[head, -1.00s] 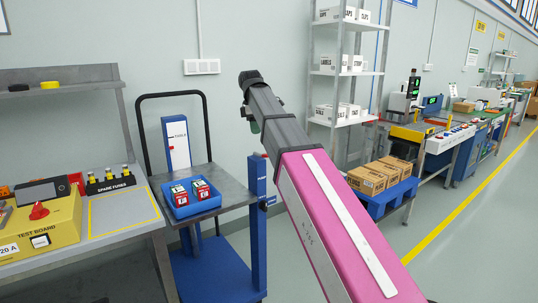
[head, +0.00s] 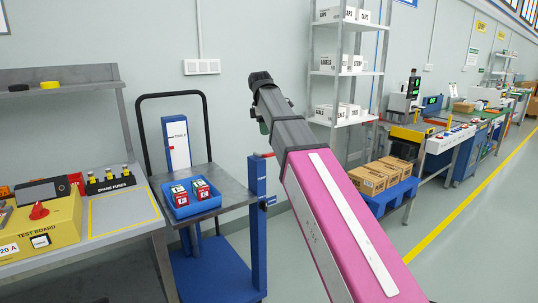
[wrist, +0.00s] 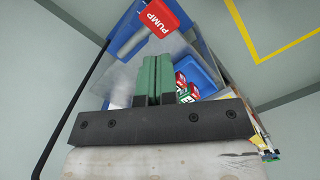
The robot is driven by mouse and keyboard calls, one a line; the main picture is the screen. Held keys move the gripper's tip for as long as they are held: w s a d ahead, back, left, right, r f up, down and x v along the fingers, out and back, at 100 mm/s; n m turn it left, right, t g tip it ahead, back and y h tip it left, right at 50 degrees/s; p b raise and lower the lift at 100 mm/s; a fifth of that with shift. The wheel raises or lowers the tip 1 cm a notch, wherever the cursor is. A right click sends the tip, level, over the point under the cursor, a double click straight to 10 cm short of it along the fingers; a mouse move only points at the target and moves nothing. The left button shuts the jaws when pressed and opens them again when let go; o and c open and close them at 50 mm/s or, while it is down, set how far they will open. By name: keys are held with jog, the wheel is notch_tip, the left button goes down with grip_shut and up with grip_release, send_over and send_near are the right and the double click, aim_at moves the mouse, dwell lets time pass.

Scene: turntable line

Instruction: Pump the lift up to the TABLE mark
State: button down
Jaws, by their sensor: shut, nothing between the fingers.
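The lift is a blue trolley with a grey top (head: 225,185), a black push handle (head: 145,110) and a blue post (head: 258,205) at its right. A white-faced scale panel (head: 178,145) at the back reads TABLE near its top, with a small red marker just below the word. A red pad marked PUMP (wrist: 160,18) on a grey bar shows in the wrist view; a thin red end (head: 265,155) shows above the blue post. My gripper (wrist: 152,72) has its green fingers together and empty, apart from the pump pad. In the head view my arm hides most of the fingers.
A blue bin (head: 192,200) with two red boxes sits on the lift top. The bench (head: 125,212) with the yellow test board (head: 38,230) is at left.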

jog(key=shift+d+f, duration=0.2)
jog(key=shift+f, duration=1.55)
jog(key=shift+d+f, duration=0.15)
jog(key=shift+f, duration=1.55)
jog(key=shift+f, duration=0.15)
